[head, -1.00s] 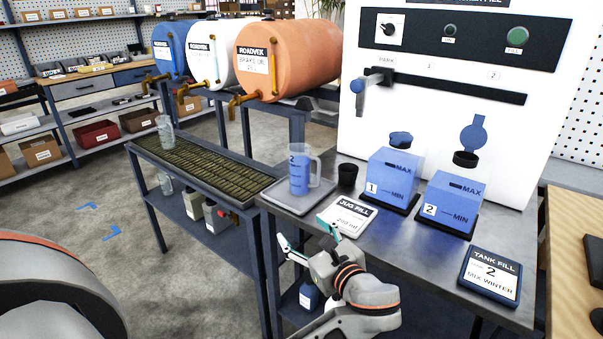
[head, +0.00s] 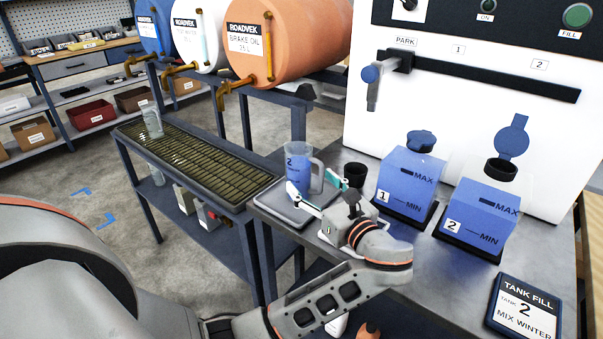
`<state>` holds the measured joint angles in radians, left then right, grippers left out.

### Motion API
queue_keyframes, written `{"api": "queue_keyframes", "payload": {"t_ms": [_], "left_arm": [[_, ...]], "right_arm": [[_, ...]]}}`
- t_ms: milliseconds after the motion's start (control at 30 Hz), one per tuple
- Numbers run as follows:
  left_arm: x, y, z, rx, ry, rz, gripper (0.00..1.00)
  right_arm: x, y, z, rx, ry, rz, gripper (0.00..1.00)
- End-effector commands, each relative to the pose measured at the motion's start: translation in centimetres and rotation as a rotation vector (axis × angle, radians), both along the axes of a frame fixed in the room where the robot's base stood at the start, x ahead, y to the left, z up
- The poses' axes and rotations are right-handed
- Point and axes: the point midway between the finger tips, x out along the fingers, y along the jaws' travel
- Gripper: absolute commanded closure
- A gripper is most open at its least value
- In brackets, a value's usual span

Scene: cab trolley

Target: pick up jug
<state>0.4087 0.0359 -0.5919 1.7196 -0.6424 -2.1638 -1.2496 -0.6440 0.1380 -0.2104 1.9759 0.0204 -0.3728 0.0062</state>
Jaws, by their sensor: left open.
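The jug (head: 299,168) is clear, holds blue liquid and is marked 2. It stands upright on a grey scale plate (head: 266,208) at the left of the metal bench, with its handle to the right. My left gripper (head: 313,184) is open on the near side of the jug. One teal fingertip overlaps the jug's lower left in the picture; the other is by its handle. I cannot tell whether either touches. The gripper hides the jug fill card. My right gripper is not in view.
A small black cup (head: 354,173) stands close to my gripper's right finger. Blue tank 1 (head: 408,180) and blue tank 2 (head: 478,215) stand further right. A tank fill card (head: 525,308) lies at the front right. Another clear jug (head: 152,121) stands on the drip grate.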

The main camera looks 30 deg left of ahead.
Motion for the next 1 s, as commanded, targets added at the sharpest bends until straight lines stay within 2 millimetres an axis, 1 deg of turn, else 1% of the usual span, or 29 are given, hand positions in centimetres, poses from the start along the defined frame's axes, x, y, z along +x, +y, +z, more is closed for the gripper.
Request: {"api": "queue_keyframes", "payload": {"t_ms": [100, 400, 533, 733, 767, 800, 867, 900, 933, 1000], "left_arm": [[0.5, 1.1, 0.2, 0.002, -0.002, 0.001, 0.34], [2.1, 4.8, 0.4, 0.002, -0.001, 0.001, 0.34], [2.4, 5.5, 0.4, 0.0, 0.001, 0.0, 0.34], [2.4, 5.5, 0.4, -0.001, 0.0, 0.0, 0.34], [2.4, 5.5, 0.4, -0.001, 0.0, 0.0, 0.37], [2.5, 5.5, 0.4, -0.001, 0.0, -0.001, 0.47], [2.4, 5.5, 0.4, -0.001, 0.0, 0.0, 0.63], [2.5, 5.5, 0.4, -0.001, 0.0, -0.001, 0.73], [2.4, 5.5, 0.4, -0.001, 0.0, -0.001, 0.78], [2.4, 5.5, 0.4, -0.001, 0.0, -0.001, 0.78]], "right_arm": [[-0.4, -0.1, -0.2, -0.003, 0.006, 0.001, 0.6], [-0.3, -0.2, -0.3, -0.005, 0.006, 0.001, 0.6], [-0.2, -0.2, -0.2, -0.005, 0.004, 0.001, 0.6], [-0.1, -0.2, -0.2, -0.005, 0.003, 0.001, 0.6], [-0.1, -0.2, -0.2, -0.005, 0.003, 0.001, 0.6], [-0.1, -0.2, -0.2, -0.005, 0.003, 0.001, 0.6], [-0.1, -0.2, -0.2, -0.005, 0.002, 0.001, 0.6], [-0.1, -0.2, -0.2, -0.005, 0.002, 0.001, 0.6], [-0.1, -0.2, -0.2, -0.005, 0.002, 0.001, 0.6], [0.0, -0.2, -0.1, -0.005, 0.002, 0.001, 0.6]]}}
